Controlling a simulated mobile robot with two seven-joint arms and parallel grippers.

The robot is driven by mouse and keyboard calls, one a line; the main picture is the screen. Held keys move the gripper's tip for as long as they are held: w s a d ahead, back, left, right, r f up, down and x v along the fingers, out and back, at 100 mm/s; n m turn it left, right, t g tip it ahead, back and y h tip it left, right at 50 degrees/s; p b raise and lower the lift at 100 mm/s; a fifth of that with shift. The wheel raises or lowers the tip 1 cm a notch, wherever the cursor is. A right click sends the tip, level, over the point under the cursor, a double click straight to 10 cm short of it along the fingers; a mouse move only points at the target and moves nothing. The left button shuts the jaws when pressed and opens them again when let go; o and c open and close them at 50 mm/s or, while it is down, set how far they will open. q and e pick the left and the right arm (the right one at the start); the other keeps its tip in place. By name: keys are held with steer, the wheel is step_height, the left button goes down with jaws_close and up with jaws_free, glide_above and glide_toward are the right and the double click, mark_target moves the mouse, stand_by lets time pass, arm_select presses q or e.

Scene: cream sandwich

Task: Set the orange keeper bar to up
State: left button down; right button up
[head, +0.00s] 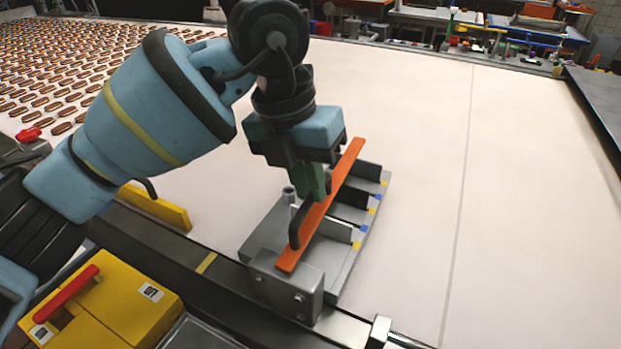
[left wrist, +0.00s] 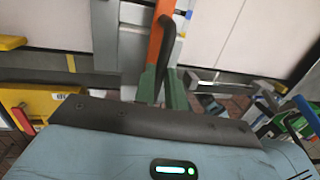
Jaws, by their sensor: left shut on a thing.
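The orange keeper bar (head: 343,183) lies slantwise over a grey metal fixture (head: 262,240) in the head view. It carries a black handle (head: 298,226) along its side. The bar also shows at the top of the left wrist view (left wrist: 156,42), with the black handle beside it. My left gripper (head: 312,190) points down from above, its green fingers shut on the black handle. The fingers show in the left wrist view (left wrist: 160,88) on both sides of the handle. The gripper hides part of the bar and fixture. My right gripper is in neither view.
The fixture has black dividers with blue and yellow marks (head: 371,211) and a grey block (head: 286,283) at its near end. It stands on a wide pale belt (head: 420,130). A yellow box with a red handle (head: 110,305) is at lower left. Rows of brown biscuits (head: 70,70) lie far left.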

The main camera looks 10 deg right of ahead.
arm_select(q)
steer(key=shift+s+a+r+t+h, duration=0.3)
steer(key=shift+s+r+t+h, duration=0.1)
steer(key=shift+r+t, duration=0.15)
steer(key=shift+s+a+r+t+h+p, duration=0.3)
steer(key=shift+s+a+r+t, duration=0.05)
steer(key=shift+s+t, duration=0.2)
steer(key=shift+s+a+r+m+t+h+b, duration=0.15)
steer(key=shift+s+a+r+t+h+b, duration=0.2)
steer(key=shift+s+t+h, duration=0.25)
steer(key=shift+s+a+r+m+t+h+b, duration=0.15)
steer(key=shift+s+a+r+t+h+b, duration=0.1)
steer(key=shift+s+a+t+h, duration=0.3)
steer(key=shift+d, duration=0.1)
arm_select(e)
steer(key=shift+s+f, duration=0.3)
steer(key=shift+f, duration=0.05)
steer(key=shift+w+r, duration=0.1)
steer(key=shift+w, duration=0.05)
arm_select(q)
steer(key=c, duration=1.5)
jaws_free()
steer(key=shift+o, duration=0.2)
steer(key=shift+s, duration=0.1)
steer(key=v, duration=0.7)
steer(key=shift+s+r, duration=0.25)
steer(key=shift+r, duration=0.1)
